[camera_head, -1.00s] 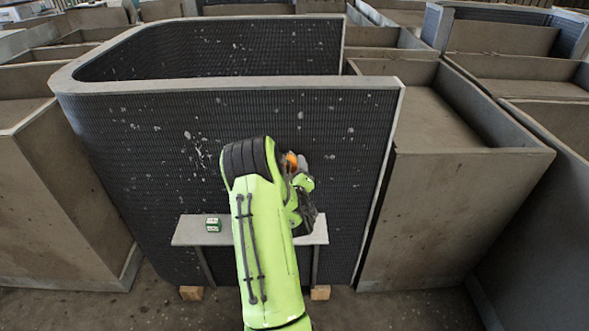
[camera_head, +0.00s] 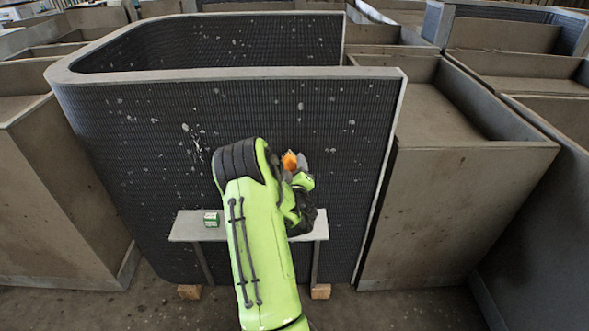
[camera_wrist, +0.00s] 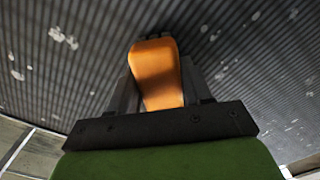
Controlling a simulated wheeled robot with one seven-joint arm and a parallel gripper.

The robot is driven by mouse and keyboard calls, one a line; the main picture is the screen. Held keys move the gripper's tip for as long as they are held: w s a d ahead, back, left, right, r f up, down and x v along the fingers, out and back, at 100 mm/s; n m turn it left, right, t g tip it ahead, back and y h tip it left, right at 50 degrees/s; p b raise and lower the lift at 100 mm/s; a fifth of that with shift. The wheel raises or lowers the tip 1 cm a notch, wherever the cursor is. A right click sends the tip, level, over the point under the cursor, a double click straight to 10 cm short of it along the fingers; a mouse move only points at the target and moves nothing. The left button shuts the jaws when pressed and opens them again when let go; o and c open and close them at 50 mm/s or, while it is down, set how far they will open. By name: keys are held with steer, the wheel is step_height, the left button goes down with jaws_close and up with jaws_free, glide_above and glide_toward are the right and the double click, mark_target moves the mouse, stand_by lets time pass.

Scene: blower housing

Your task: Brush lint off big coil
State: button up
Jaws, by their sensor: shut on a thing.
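The big coil (camera_head: 115,125) is a dark, finely ribbed curved panel with a grey top rim, standing upright in front of me. Pale lint specks are scattered over its face, with a larger streak (camera_head: 195,143) left of my arm. My gripper (camera_wrist: 158,85) is shut on an orange handle (camera_wrist: 157,72), likely the brush's. The orange part also shows in the head view (camera_head: 290,161), close in front of the coil's face. The bristles are hidden, so I cannot tell whether they touch the coil. In the wrist view, lint patches (camera_wrist: 63,38) lie on the ribs at left and more at right.
A narrow grey bench (camera_head: 187,228) stands before the coil with a small green-and-white box (camera_head: 211,219) on it. Wooden blocks (camera_head: 190,291) lie on the floor at the coil's base. Brown sheet-metal housings (camera_head: 455,210) stand close on both sides.

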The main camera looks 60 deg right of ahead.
mark_target(294, 148)
steer(key=shift+r+p, duration=1.6)
steer(key=shift+r, duration=0.65)
step_height(294, 148, down, 7)
steer(key=b, duration=0.7)
step_height(294, 148, up, 7)
steer(key=p, duration=0.6)
steer(key=shift+p, duration=0.3)
steer(key=shift+f, duration=0.1)
steer(key=shift+s+a+f+b, duration=0.2)
steer(key=shift+a+b, duration=0.15)
steer(key=shift+b, duration=0.05)
steer(key=b+v, duration=0.1)
steer(key=v, duration=0.4)
steer(key=shift+r, duration=0.1)
steer(key=shift+b, duration=0.3)
